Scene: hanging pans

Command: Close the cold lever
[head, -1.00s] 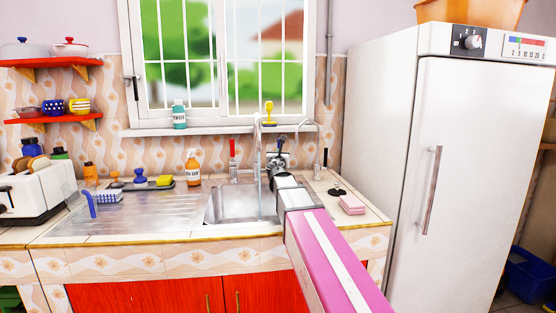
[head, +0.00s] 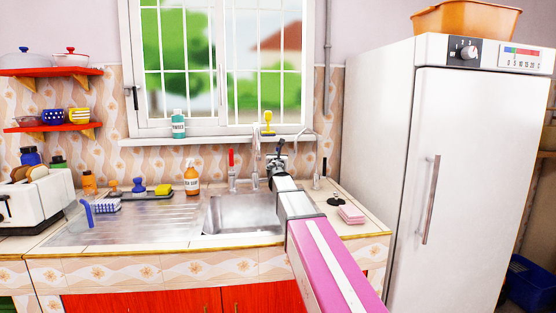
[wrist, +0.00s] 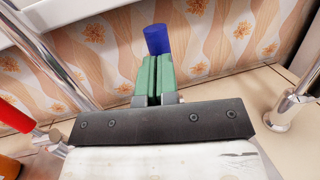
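A blue lever end (wrist: 157,38), the cold lever by its colour, stands just beyond my fingertips in the wrist view. My gripper (wrist: 154,82) has its green finger pads together, with only a thin dark line between them. The blue end looks wider than that line; whether the pads touch it I cannot tell. In the head view my gripper (head: 278,150) is above the back of the sink, to the right of the chrome spout (head: 256,160), and hides much of the tap there. A red lever (head: 231,158) stands upright to the left; it also shows in the wrist view (wrist: 14,116).
The metal sink (head: 235,215) lies below my arm. Another chrome tap with a dark lever (head: 323,168) stands at the right, near a pink sponge (head: 351,214). A soap bottle (head: 191,178) stands left of the red lever. The fridge (head: 470,180) borders the right side.

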